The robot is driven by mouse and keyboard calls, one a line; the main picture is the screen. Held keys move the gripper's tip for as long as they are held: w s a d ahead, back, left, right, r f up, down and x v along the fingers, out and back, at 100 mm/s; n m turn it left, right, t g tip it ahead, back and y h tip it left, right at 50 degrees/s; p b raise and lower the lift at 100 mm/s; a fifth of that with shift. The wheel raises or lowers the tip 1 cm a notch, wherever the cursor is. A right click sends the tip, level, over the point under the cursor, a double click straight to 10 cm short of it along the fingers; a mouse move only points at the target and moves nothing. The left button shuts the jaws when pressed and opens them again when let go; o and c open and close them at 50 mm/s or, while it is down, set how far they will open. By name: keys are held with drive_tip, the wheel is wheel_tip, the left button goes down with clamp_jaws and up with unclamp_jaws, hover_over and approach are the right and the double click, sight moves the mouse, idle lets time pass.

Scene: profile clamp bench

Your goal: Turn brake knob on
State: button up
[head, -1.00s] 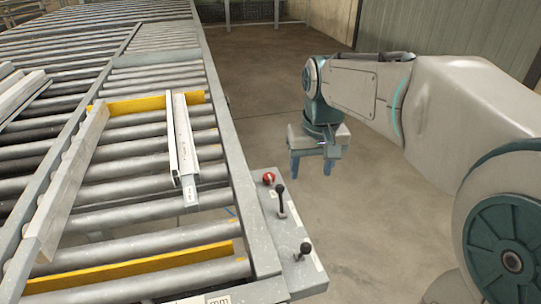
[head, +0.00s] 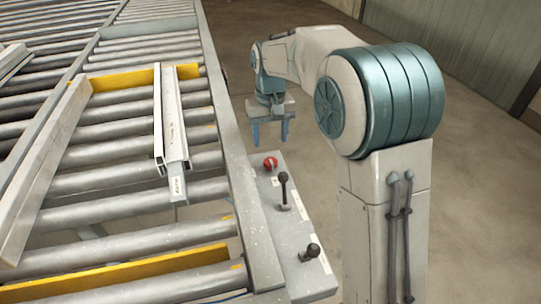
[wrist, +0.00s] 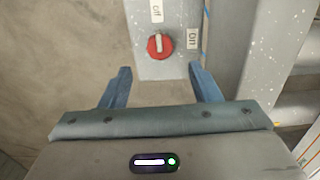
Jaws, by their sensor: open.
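The brake knob (head: 270,164) is a round red knob at the far end of the grey control panel beside the roller bench. In the wrist view the red knob (wrist: 160,46) has a pale bar handle lined up with the "off" label (wrist: 156,10). An "On" label (wrist: 193,40) sits to its right. My gripper (head: 270,136) points down just beyond the knob in the head view. In the wrist view its blue fingers (wrist: 163,82) are open and empty, with the knob ahead of the gap between them, not touched.
Two black-knobbed levers, one upright (head: 284,190) and one nearer (head: 311,252), stand on the same panel (head: 291,232). The roller bench with yellow bars (head: 120,80) and a metal profile (head: 158,120) lies left.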

sight(271, 160)
wheel_tip(271, 160, down, 7)
drive_tip(key=shift+f, duration=0.2)
drive_tip(key=c, duration=1)
